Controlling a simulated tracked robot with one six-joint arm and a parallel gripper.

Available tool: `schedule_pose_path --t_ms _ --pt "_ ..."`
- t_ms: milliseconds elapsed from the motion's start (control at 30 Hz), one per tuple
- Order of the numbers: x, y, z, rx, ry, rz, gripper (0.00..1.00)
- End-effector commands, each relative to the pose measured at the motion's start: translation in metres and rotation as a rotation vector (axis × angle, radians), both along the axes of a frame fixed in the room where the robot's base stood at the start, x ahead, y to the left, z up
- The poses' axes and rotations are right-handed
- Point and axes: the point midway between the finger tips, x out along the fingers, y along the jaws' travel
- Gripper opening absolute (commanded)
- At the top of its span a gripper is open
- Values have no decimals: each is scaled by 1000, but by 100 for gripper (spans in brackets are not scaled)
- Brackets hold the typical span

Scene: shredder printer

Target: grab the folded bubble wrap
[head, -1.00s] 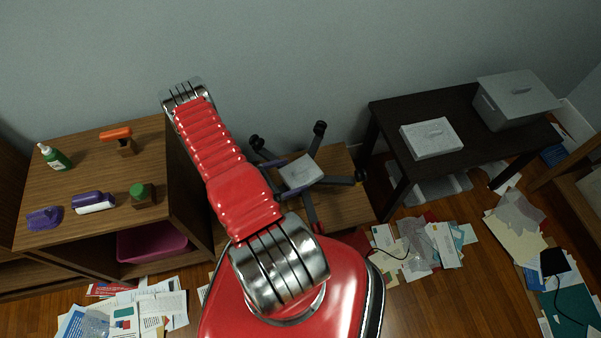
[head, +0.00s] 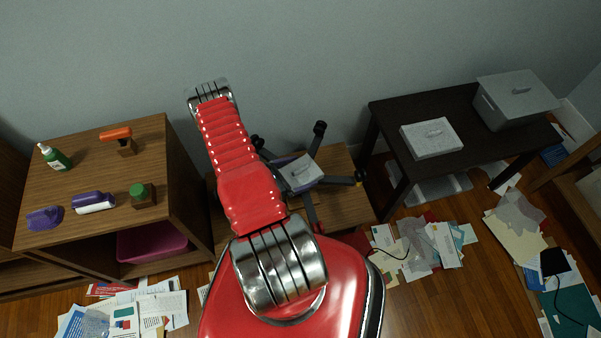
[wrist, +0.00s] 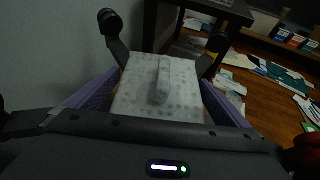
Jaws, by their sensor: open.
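The folded bubble wrap is a pale grey, dotted square with a raised strip on top. It shows in the head view (head: 302,173) right of my arm and in the middle of the wrist view (wrist: 140,88).
A low wooden surface (head: 348,205) lies under the spokes. A wooden cabinet (head: 60,185) with bottles stands left. A black table (head: 470,155) at right holds a grey lidded box (head: 515,98) and a flat pale block (head: 431,138). Papers (head: 135,310) litter the floor. The wall is close behind.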

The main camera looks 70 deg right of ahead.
Motion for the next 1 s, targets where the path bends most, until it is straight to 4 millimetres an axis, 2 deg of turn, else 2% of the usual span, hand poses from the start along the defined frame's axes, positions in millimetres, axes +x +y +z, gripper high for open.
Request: schedule_pose_path --t_ms 433,833,1000 --pt "0 0 0 0 0 -1 100" --pt "0 0 0 0 0 -1 72" --pt "0 0 0 0 0 -1 71"
